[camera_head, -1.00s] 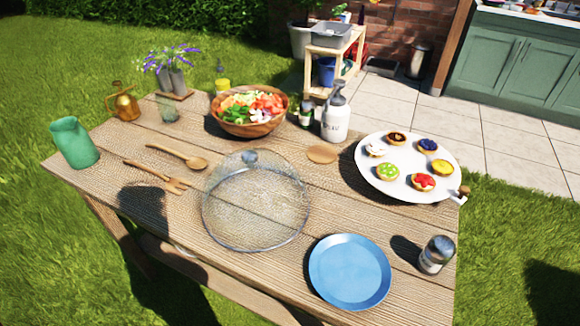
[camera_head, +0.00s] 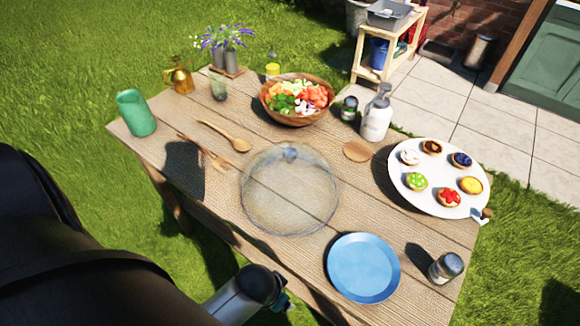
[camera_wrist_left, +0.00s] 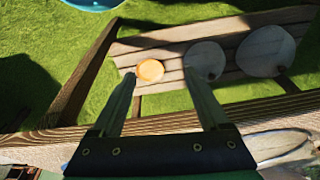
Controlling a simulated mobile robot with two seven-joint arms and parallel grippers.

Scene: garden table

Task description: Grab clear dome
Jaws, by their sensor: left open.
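The clear dome (camera_head: 289,198) is a round transparent cover with a knob (camera_head: 290,154) on top. It rests on the wooden table (camera_head: 215,170), left of the blue plate. My left arm comes in from the lower left in the head view. My left gripper (camera_head: 284,300) is partly hidden behind its wrist, below the dome and apart from it. In the left wrist view its two fingers (camera_wrist_left: 160,76) are spread with nothing between them. A clear curved rim at lower right there may be the dome. My right gripper is not in view.
A blue plate (camera_head: 363,268) and a shaker (camera_head: 445,268) lie right of the dome. A white platter (camera_head: 432,192) holds several tarts. A salad bowl (camera_head: 297,118), wooden spoon (camera_head: 238,143) and fork (camera_head: 215,158) lie behind and left. A bench (camera_wrist_left: 170,60) shows beyond the table edge.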

